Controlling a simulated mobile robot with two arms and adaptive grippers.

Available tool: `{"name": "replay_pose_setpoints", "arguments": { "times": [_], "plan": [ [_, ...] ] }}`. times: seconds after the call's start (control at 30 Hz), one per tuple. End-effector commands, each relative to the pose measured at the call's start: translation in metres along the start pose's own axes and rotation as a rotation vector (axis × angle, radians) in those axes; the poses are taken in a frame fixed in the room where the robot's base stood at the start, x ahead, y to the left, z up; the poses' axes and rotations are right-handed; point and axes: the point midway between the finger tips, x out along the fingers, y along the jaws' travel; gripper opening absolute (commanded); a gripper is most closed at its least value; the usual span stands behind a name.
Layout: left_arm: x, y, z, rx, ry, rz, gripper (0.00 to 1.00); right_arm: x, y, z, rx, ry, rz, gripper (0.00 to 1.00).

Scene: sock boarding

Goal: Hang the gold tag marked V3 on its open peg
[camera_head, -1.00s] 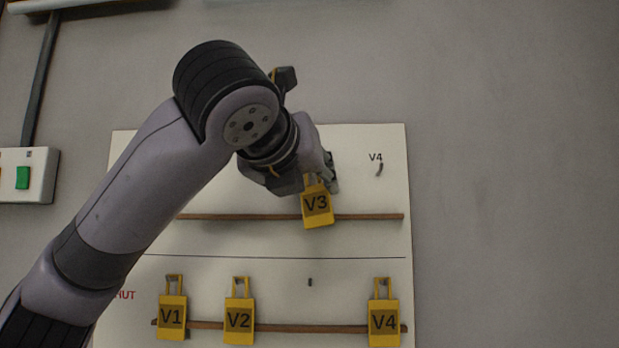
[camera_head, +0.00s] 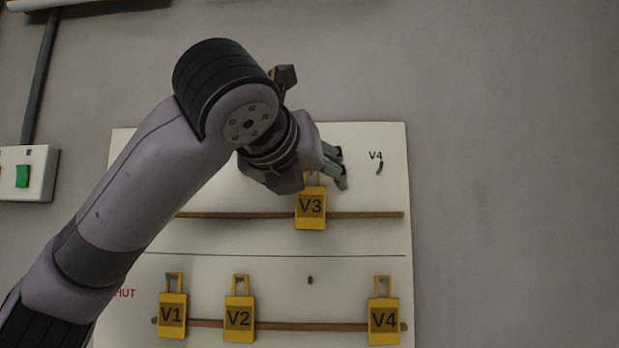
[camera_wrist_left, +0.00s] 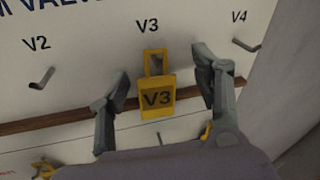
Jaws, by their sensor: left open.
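The gold V3 tag (camera_head: 311,208) hangs upright on the upper part of the white board, in front of the upper wooden rail. In the left wrist view, the V3 tag (camera_wrist_left: 157,98) hangs below the printed V3 label, its loop at the top. My left gripper (camera_head: 341,168) is just above the tag in the head view. In the left wrist view its fingers (camera_wrist_left: 163,72) are spread, one on each side of the tag and apart from it. My right gripper is not in view.
Gold tags V1 (camera_head: 172,316), V2 (camera_head: 239,318) and V4 (camera_head: 383,320) hang along the lower rail. A bare lower peg (camera_head: 310,280) shows between V2 and V4. Bare upper pegs V2 (camera_wrist_left: 42,78) and V4 (camera_head: 380,168) flank the V3 tag. A switch box (camera_head: 35,172) is at left.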

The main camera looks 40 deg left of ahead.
Motion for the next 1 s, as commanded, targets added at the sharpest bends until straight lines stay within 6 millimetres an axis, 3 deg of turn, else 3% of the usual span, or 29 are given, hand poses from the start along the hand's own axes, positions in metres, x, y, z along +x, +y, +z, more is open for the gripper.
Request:
{"name": "replay_pose_setpoints", "arguments": {
  "times": [0.17, 0.6, 0.8, 1.0],
  "plan": [
    [-0.010, -0.001, 0.000, 0.000, -0.001, -0.002, 0.59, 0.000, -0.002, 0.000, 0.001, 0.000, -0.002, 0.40],
    [-0.099, 0.000, 0.001, 0.000, -0.005, -0.001, 0.59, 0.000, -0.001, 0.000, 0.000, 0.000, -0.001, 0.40],
    [-0.117, 0.000, 0.000, 0.000, -0.002, 0.000, 0.59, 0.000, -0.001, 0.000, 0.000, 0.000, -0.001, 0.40],
    [-0.120, 0.000, 0.000, 0.001, 0.001, 0.001, 0.59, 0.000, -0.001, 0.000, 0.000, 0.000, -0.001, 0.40]
  ]
}}
